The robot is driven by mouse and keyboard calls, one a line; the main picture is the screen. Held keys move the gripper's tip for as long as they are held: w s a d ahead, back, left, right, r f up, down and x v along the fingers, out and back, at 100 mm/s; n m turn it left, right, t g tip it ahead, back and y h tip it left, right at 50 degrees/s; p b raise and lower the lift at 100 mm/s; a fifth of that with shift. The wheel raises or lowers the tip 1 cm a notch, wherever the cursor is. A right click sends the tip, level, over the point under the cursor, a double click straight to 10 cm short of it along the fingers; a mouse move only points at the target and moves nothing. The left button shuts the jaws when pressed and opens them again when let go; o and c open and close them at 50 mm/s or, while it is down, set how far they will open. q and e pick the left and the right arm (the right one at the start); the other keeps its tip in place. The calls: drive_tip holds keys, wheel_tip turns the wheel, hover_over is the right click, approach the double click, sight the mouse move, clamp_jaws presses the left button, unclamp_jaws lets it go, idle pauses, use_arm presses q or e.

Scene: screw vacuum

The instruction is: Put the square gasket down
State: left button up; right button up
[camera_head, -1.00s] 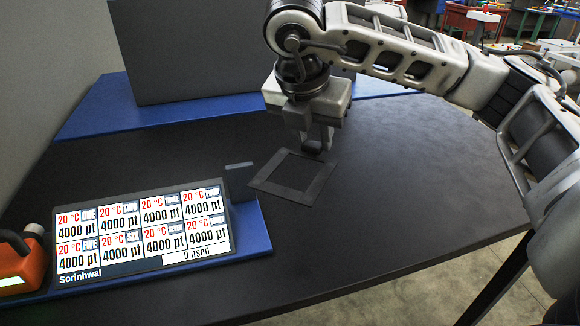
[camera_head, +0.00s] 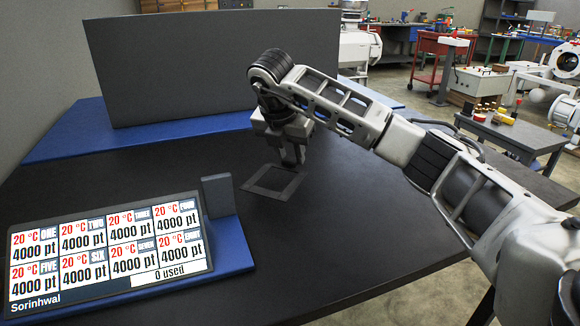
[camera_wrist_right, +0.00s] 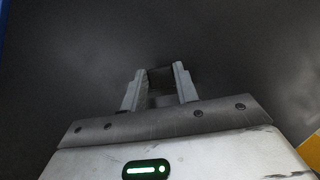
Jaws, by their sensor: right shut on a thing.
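The square gasket (camera_head: 293,187) is a thin dark square frame, lying flat at or just above the black tabletop, right of the display panel. I cannot tell whether it touches the table. My right gripper (camera_head: 291,161) points down at the gasket's far right side and is shut on it. In the right wrist view, the two fingers (camera_wrist_right: 160,88) have a dark piece between them; the rest of the gasket does not stand out against the dark table there. My left gripper is not in view.
A display panel (camera_head: 108,250) on a blue base (camera_head: 228,245) stands at the left front, with a small dark upright block (camera_head: 218,196) at its corner. The black table (camera_head: 350,215) is clear to the right.

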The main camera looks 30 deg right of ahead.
sight(289, 161)
drive_tip(key=shift+w+f, duration=0.1)
drive_tip(key=shift+f, duration=1.55)
drive_tip(key=shift+f+b, duration=0.2)
drive_tip(key=shift+b, duration=0.1)
drive_tip(key=o, duration=1)
drive_tip(key=shift+c, duration=0.2)
